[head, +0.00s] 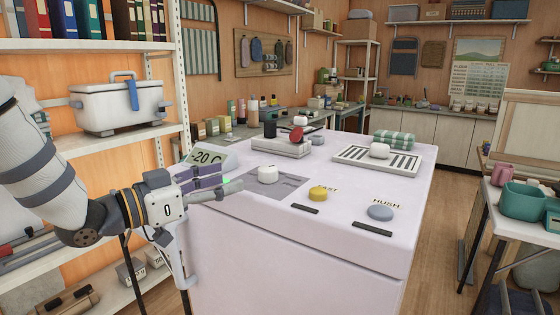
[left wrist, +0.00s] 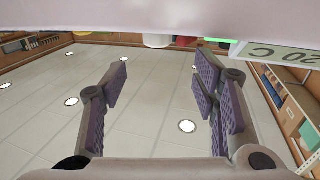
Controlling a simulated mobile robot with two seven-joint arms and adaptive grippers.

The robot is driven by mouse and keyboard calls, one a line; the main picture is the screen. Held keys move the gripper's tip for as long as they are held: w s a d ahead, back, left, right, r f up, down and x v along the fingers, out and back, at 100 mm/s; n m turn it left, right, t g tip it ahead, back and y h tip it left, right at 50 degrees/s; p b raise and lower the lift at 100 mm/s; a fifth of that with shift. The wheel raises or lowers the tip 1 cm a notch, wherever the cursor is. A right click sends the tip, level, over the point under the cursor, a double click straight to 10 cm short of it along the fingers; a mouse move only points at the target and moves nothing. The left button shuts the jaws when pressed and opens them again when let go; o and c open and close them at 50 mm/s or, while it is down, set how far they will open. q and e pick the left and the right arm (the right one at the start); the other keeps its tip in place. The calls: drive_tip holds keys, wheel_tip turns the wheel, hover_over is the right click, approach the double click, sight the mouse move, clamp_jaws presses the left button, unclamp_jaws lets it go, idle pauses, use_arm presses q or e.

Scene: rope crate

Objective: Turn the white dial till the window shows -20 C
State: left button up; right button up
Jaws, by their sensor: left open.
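The white dial (head: 268,174) sits on a grey panel on top of the large white cabinet. The window (head: 206,156) stands tilted at the cabinet's left back corner and reads -20 C; part of it, with "20 C", shows in the left wrist view (left wrist: 283,55). A green light (head: 235,180) glows beside my fingers. My left gripper (head: 228,177) is open and empty at the cabinet's left edge, to the left of the dial and apart from it. In the left wrist view its fingers (left wrist: 160,78) are spread with nothing between them. My right gripper is not in view.
A yellow knob (head: 318,193) and a grey-blue knob (head: 380,212), labelled HUSH, are on the cabinet's front part. A tray with a striped mat (head: 347,169) and a grey device (head: 282,147) stand behind. Shelves with a white cooler box (head: 118,107) stand at left.

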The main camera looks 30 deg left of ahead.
sight(260, 169)
use_arm(q)
drive_tip(key=x, duration=1.1)
drive_tip(key=shift+d, duration=0.2)
drive_tip(key=c, duration=1.2)
drive_tip(key=shift+w, duration=0.1)
